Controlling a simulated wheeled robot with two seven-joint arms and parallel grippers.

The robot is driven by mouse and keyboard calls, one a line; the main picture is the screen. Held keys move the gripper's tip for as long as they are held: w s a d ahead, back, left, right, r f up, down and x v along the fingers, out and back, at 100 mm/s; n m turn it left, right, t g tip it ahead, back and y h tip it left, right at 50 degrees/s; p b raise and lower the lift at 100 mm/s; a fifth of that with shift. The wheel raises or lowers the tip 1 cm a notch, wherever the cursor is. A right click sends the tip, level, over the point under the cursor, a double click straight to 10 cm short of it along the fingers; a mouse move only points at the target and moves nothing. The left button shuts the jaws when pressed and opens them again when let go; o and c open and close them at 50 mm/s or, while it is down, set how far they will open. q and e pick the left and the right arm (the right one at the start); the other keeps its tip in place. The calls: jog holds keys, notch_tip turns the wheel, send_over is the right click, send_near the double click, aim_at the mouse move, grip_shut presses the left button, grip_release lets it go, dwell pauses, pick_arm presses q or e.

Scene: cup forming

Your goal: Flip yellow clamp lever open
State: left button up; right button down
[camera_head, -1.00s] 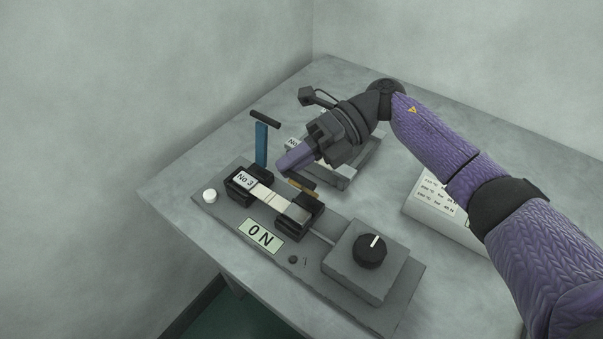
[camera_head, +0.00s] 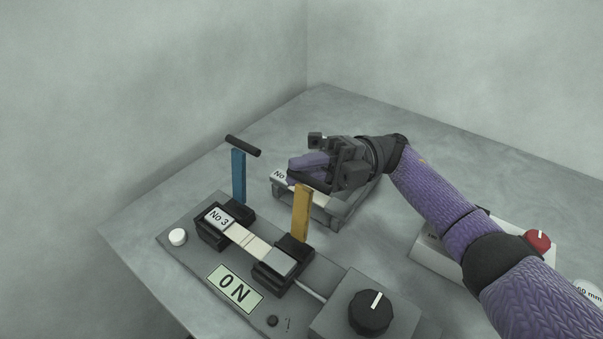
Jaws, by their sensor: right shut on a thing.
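The yellow clamp lever (camera_head: 301,214) stands upright on the black clamp (camera_head: 284,263) at the right end of the light strip. The blue lever (camera_head: 239,178), with a black crossbar on top, also stands upright on the left clamp (camera_head: 218,221), marked No 3. My right gripper (camera_head: 308,167), with purple fingers, is at the top of the yellow lever and shut on it, around its dark handle. The fingers partly hide that handle. My left gripper is not in view.
A grey holder (camera_head: 342,212) stands behind the yellow lever. A box with a red knob (camera_head: 537,241) lies right. The table's back is clear.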

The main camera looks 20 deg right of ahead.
jog(key=shift+d+f, duration=0.1)
jog(key=shift+f, duration=0.15)
dwell(0.3)
jog(key=c, duration=1)
grip_release()
jog(key=shift+f, duration=0.1)
jog(key=o, duration=0.3)
jog(key=shift+o, duration=0.3)
